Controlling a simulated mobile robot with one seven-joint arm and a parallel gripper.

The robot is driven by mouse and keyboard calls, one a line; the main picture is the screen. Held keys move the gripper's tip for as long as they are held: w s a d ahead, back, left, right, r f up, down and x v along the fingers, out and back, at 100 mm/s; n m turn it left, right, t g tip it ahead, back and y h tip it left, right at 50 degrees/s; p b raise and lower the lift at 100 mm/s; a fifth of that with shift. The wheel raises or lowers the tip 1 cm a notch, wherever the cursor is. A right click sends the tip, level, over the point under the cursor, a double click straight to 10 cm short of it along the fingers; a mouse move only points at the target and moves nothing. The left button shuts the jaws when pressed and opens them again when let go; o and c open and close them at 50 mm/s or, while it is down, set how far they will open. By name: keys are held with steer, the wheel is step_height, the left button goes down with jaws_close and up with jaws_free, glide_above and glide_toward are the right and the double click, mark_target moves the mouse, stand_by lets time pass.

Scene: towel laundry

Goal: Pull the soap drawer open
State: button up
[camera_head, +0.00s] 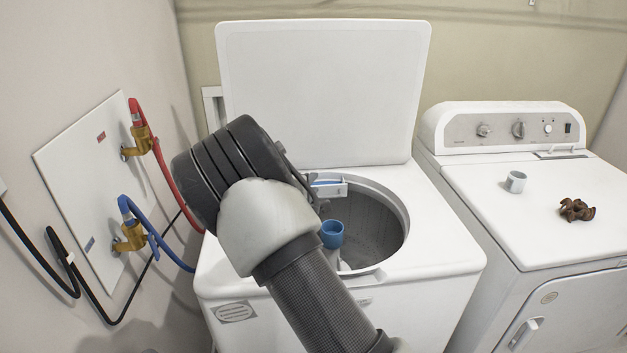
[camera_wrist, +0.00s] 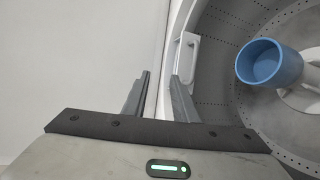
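The top-load washer (camera_head: 440,255) has its lid (camera_head: 322,85) raised. The soap drawer (camera_head: 330,190) is a small white part with blue inside, at the back left rim of the tub opening. In the wrist view a white piece with a handle-like loop, apparently the drawer (camera_wrist: 187,55), is at the tub's edge, just beyond the right fingertip. My gripper (camera_wrist: 161,78) has its two fingers apart, with only white washer surface seen between them. I cannot tell whether the right finger touches the drawer. In the head view my wrist mostly hides the gripper.
A blue cup-like agitator top (camera_head: 332,234) stands in the tub and also shows in the wrist view (camera_wrist: 270,65). A dryer (camera_head: 500,215) at right carries a white cup (camera_head: 516,181) and a brown object (camera_head: 577,210). Red and blue hoses (camera_head: 170,170) run at left.

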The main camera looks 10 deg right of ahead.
steer(key=shift+s+a, duration=0.15)
steer(key=shift+s, duration=0.45)
steer(key=shift+r, duration=0.1)
step_height(320, 180, up, 5)
steer(key=p, duration=0.5)
steer(key=shift+r+p, duration=0.15)
steer(key=shift+p, duration=0.25)
